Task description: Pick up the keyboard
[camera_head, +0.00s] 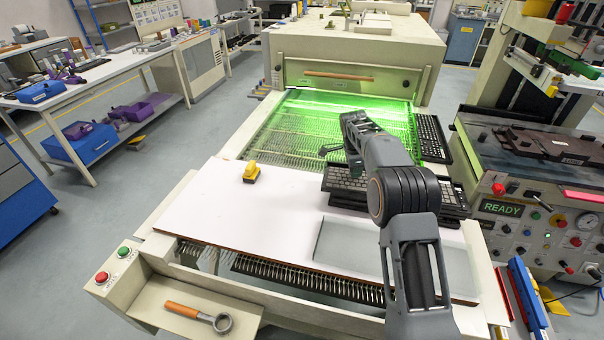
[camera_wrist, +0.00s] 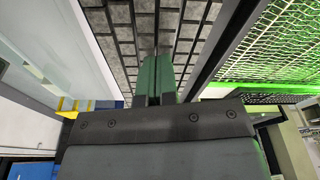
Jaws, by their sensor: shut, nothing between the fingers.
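A dark keyboard (camera_head: 345,181) lies at the right of the white board, at the near edge of the green-lit mesh belt. My arm hides its middle, and dark edges show on both sides; I cannot tell whether it is one keyboard or a stack. In the wrist view, grey keys of a keyboard (camera_wrist: 115,35) fill the top middle. My gripper (camera_wrist: 157,62) has green fingertips, shut together with nothing between them, over the keys. I cannot tell whether they touch. A second black keyboard (camera_head: 432,138) lies along the belt's right side.
The white board (camera_head: 225,205) is mostly clear at left, with a small yellow object (camera_head: 251,172) on it. A grey translucent sheet (camera_head: 345,250) lies at front right. The beige machine (camera_head: 350,50) stands behind; a control panel reading READY (camera_head: 502,208) stands at right.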

